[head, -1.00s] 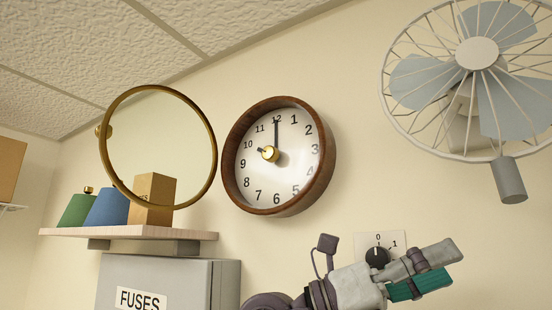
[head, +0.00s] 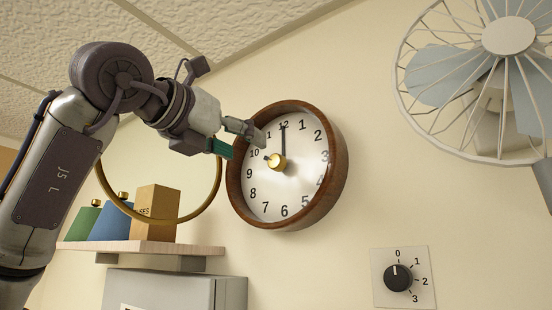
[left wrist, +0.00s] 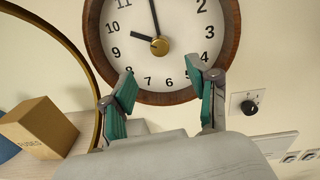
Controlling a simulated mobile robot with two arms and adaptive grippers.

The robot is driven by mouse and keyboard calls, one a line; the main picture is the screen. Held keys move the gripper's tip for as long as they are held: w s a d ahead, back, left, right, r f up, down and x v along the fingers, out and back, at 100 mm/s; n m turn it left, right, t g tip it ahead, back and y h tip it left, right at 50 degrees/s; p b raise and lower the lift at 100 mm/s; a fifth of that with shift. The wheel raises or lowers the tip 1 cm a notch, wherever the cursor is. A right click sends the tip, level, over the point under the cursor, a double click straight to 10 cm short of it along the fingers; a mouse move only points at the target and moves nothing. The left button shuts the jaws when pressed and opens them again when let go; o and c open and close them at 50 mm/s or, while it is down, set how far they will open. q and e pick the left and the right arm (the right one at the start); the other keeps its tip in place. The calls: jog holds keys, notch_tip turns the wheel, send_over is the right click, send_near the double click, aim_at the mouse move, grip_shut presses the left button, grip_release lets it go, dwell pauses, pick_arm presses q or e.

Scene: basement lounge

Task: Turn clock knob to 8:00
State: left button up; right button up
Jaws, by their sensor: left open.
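The round wall clock (head: 338,165) has a brown wooden rim and a white face. It also shows in the left wrist view (left wrist: 232,40). Its long hand points at 12 and its short hand at about 10. The brass knob (head: 277,162) sits at the centre of the face and also shows in the left wrist view (left wrist: 160,46). My left gripper (head: 238,138) is open and empty, in front of the clock's upper left side in the head view. In the left wrist view its teal-padded fingers (left wrist: 160,72) are spread below the knob, apart from it.
A round brass-framed mirror (head: 216,185) hangs left of the clock, partly behind my arm. A fan (head: 509,37) is at upper right, a wall dial (head: 398,278) at lower right.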

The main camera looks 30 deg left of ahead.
aim_at(274, 162)
pick_arm(q)
jog(key=w+p, duration=0.1)
jog(key=w, duration=0.2)
jog(key=w+p, duration=0.1)
jog(key=w, duration=0.2)
jog(key=w+p, duration=0.1)
jog(key=w, duration=0.3)
jog(key=shift+d+r+p, duration=0.1)
jog(key=shift+d+p, duration=0.25)
jog(key=shift+d, duration=0.05)
jog(key=shift+w+d, duration=0.1)
jog(key=shift+w, duration=0.35)
